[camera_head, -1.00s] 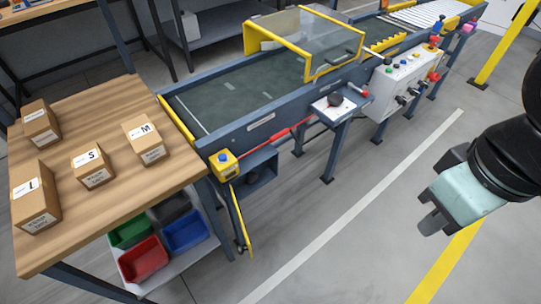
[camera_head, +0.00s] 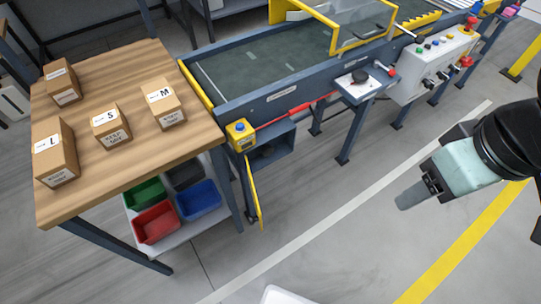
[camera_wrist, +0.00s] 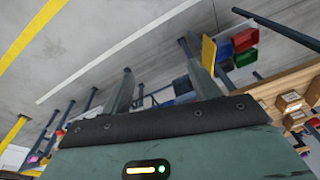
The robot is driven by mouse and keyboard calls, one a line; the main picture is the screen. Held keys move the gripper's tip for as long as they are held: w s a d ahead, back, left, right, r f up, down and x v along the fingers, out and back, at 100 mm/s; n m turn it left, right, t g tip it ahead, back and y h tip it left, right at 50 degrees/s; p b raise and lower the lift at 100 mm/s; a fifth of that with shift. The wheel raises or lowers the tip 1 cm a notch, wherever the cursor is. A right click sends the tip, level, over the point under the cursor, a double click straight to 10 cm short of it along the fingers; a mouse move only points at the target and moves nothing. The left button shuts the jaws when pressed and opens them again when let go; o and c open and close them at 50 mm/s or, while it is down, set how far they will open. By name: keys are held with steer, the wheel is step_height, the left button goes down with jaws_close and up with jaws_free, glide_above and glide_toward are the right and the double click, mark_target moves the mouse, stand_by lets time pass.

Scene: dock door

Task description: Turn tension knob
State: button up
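A black round knob (camera_head: 360,77), which I take to be the tension knob, sits on a small white panel (camera_head: 345,83) on the near side of the conveyor (camera_head: 270,75). A red-tipped part (camera_head: 392,71) is just right of it. My gripper (camera_head: 408,198) is over the floor on the right, well apart from the knob and nearer to me. In the wrist view its two fingers (camera_wrist: 162,88) stand apart with nothing between them. I cannot make out the knob in the wrist view.
A wooden table (camera_head: 190,130) with several cardboard boxes stands at left, with coloured bins (camera_head: 200,200) below. A white control box (camera_head: 440,62) with buttons is right of the knob. A yellow guard (camera_head: 345,45) spans the conveyor. The floor before the conveyor is clear.

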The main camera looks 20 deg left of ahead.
steer(key=w+a+f+n+t+y+b, duration=0.1)
steer(key=w+a+f+t+y+b, duration=0.1)
steer(key=w+a+f+b, duration=0.45)
steer(key=w+a+f+t+y+b, duration=0.1)
steer(key=w+a+f+y, duration=0.2)
steer(key=f, duration=0.6)
steer(key=n+t+y+b, duration=0.2)
steer(key=t+y+b, duration=0.55)
steer(key=b, duration=0.65)
glide_toward(269, 154)
steer(key=shift+g+y, duration=0.45)
steer(key=x, duration=0.3)
steer(key=b+x, duration=0.1)
steer(key=x, duration=0.2)
steer(key=b+x, duration=0.1)
steer(key=x, duration=0.1)
steer(key=shift+w, duration=0.65)
steer(key=c, duration=1)
